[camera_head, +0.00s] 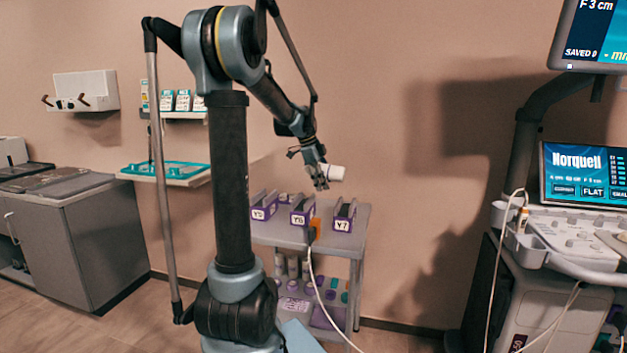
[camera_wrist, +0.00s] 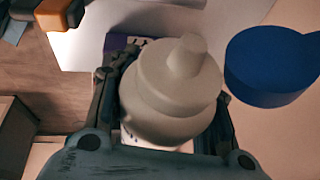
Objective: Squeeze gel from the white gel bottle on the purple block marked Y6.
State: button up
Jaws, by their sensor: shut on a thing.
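My gripper (camera_head: 319,178) is shut on the white gel bottle (camera_head: 333,173) and holds it in the air above the right part of the small grey cart. In the wrist view the bottle (camera_wrist: 165,95) sits between the fingers, its narrow nozzle showing. In the head view it lies tilted, close to sideways. The purple block marked Y6 (camera_head: 298,219) stands on the cart top, below and left of my gripper, apart from the bottle. No gel shows on it that I can make out.
Purple blocks Y5 (camera_head: 260,213) and Y7 (camera_head: 343,224) flank Y6 on the cart top (camera_head: 282,237). An orange piece (camera_head: 315,225) with a white cable is at the cart's front edge. The wrist view shows a blue round thing (camera_wrist: 270,68) beside the bottle. An ultrasound machine (camera_head: 565,235) stands right.

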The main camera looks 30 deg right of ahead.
jog(key=g+h, duration=0.3)
jog(key=shift+s+d+g, duration=0.3)
jog(key=shift+s+g, duration=0.05)
jog(key=shift+g, duration=0.05)
jog(key=g+h, duration=0.3)
jog(key=n+g+h, duration=0.1)
jog(key=shift+w+a+f+h, duration=0.1)
jog(key=shift+w+a+h, duration=0.2)
jog(key=shift+w+h, duration=0.1)
dwell(0.5)
jog(key=shift+o, duration=0.7)
jog(key=c, duration=0.5)
jog(key=shift+c, duration=0.3)
